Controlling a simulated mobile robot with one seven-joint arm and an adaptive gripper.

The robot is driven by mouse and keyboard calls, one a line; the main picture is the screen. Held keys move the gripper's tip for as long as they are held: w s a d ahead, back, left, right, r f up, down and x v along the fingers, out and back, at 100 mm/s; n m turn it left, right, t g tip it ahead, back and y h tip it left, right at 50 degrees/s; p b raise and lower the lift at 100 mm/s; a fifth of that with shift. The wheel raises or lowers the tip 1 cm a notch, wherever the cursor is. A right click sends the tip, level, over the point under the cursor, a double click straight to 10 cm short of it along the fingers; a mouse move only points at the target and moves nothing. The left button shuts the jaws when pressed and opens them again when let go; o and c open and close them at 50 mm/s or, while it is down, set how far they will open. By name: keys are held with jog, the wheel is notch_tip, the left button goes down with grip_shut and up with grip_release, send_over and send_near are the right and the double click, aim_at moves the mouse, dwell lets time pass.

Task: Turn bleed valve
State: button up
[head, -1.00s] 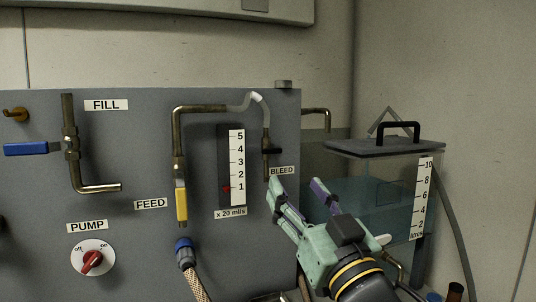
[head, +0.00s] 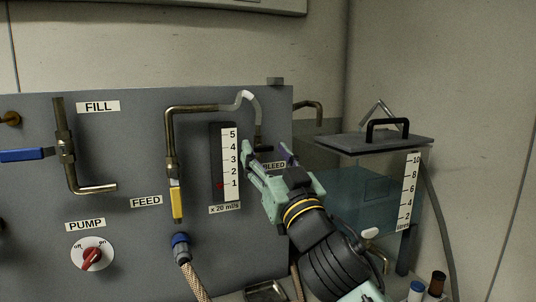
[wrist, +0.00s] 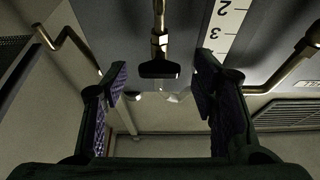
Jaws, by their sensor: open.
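The bleed valve is a small black handle (head: 264,149) on a thin pipe, right of the flow scale in the head view, just above the BLEED label (head: 273,166). In the wrist view the black handle (wrist: 159,70) hangs in the gap between my fingers. My gripper (head: 267,153) is open, with one finger left of the valve and the other right of it in the head view. It also shows in the wrist view (wrist: 160,78), with purple pads apart and nothing held. Whether a finger touches the handle cannot be told. My gripper partly hides the BLEED label and the pipe's lower end.
The flow scale (head: 229,165) is close left of my gripper. The yellow FEED handle (head: 177,204), blue FILL handle (head: 25,155) and red PUMP knob (head: 91,259) are further left. The lidded water tank (head: 350,190) stands at right. A braided hose (head: 194,280) hangs below.

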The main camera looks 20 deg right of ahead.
jog(key=c, duration=1.2)
jog(key=shift+o, duration=0.2)
